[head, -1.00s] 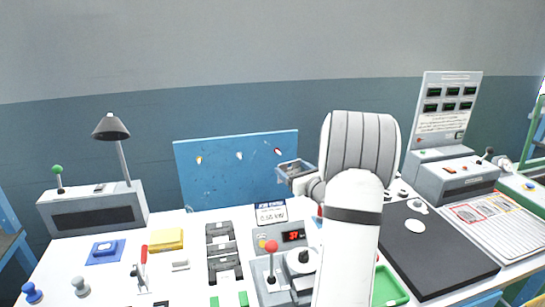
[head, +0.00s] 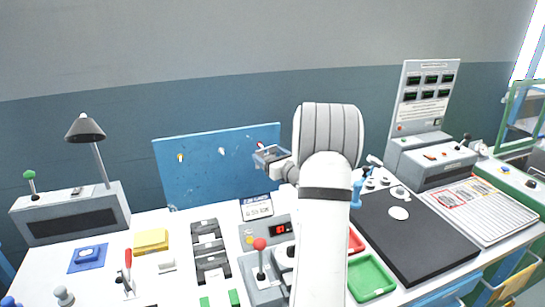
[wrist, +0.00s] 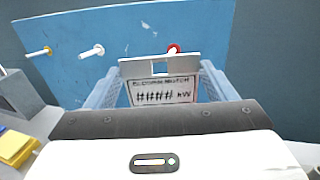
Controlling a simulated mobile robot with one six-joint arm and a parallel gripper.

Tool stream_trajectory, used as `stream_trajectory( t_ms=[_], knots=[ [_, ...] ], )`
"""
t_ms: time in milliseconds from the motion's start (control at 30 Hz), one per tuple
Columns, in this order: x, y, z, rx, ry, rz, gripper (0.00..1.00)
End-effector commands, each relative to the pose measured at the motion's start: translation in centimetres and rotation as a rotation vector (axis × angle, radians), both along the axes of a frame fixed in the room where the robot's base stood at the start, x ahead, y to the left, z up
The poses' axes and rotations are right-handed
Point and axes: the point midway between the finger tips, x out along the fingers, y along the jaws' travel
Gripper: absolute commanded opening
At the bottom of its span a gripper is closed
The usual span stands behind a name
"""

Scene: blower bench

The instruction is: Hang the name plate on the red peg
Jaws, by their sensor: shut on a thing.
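The name plate (wrist: 160,92), a white card with black print and a pale upper strip with a square hole, is in the wrist view. My gripper (wrist: 158,78) is shut on it, a light blue finger at each side. The red peg (wrist: 174,48) shows just above the plate's top edge, a little right of the hole; the plate hides part of it, and the gap in depth is unclear. In the head view, my gripper (head: 271,156) is in front of the blue board's right part, close to the red peg (head: 260,144). The plate cannot be made out there.
The blue pegboard (head: 200,180) also has a white peg (wrist: 92,51) and a yellow peg (wrist: 40,53), left of the red one. A lettered card (head: 256,207) stands below on the bench. A lamp (head: 86,130) stands left. A control box with red-knobbed lever (head: 260,262) is nearer.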

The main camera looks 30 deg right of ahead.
Motion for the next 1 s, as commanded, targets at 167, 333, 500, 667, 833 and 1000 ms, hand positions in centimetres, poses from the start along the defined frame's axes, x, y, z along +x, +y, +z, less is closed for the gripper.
stream_trajectory(
  t_ms=[167,333,500,667,833,1000],
  knots=[
    [1.1,-0.2,0.0,0.0,-0.001,0.001,0.52],
    [2.1,-0.5,-0.1,0.0,-0.001,0.002,0.52],
    [3.1,-0.7,-0.1,0.0,0.0,0.002,0.52],
    [4.0,-0.9,-0.4,0.0,0.0,0.002,0.52],
    [4.8,-1.1,-0.9,-0.001,-0.001,0.003,0.52],
    [5.0,-1.2,-0.9,-0.001,0.0,0.002,0.52]
  ],
)
